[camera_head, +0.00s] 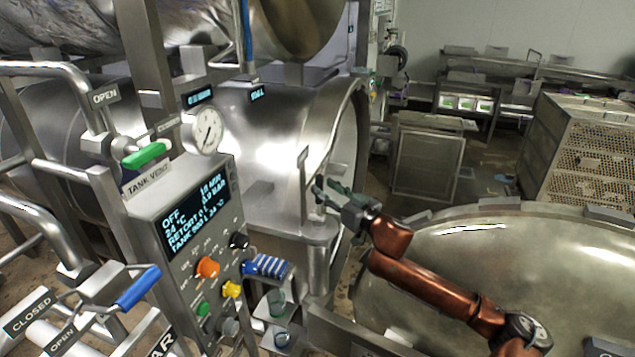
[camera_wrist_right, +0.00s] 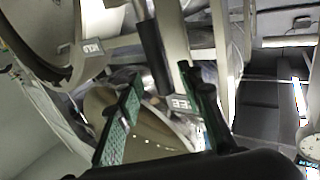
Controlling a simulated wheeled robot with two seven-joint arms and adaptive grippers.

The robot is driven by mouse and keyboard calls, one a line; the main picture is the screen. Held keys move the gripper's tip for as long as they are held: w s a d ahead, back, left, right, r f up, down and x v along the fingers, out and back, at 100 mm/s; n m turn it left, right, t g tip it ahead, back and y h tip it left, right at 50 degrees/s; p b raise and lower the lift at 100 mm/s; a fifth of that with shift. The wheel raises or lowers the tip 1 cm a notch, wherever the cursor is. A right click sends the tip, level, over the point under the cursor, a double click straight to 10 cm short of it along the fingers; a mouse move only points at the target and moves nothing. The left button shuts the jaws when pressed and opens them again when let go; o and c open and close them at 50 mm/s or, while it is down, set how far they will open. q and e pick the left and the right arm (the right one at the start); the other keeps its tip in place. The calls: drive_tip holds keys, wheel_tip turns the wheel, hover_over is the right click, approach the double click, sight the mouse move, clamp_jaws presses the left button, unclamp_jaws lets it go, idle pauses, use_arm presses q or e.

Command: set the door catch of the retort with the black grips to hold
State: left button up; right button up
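My right gripper (camera_head: 322,188) is in front of the rim of the open steel retort (camera_head: 285,125). In the right wrist view the gripper (camera_wrist_right: 163,76) is open, with its two green-padded fingers spread. A black grip (camera_wrist_right: 150,57) on a metal lever shows between the fingers, apart from the left one; whether it touches the right one I cannot tell. A plate reading HOLD (camera_wrist_right: 92,47) is to its left, and one that seems to read FREE (camera_wrist_right: 181,102) is below it to the right. In the head view the catch is mostly hidden by the gripper. My left gripper is not in view.
A large round steel lid or door (camera_head: 500,265) fills the lower right. A perforated crate (camera_head: 585,145) and a mesh-fronted cart (camera_head: 428,160) stand behind.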

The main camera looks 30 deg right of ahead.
sight(319, 184)
drive_tip(key=shift+w+a+p, duration=0.15)
drive_tip(key=shift+w+p, duration=0.05)
drive_tip(key=shift+w, duration=0.7)
drive_tip(key=shift+w+a+p, duration=0.15)
drive_tip(key=shift+w, duration=0.7)
drive_tip(key=shift+c, duration=0.3)
clamp_jaws()
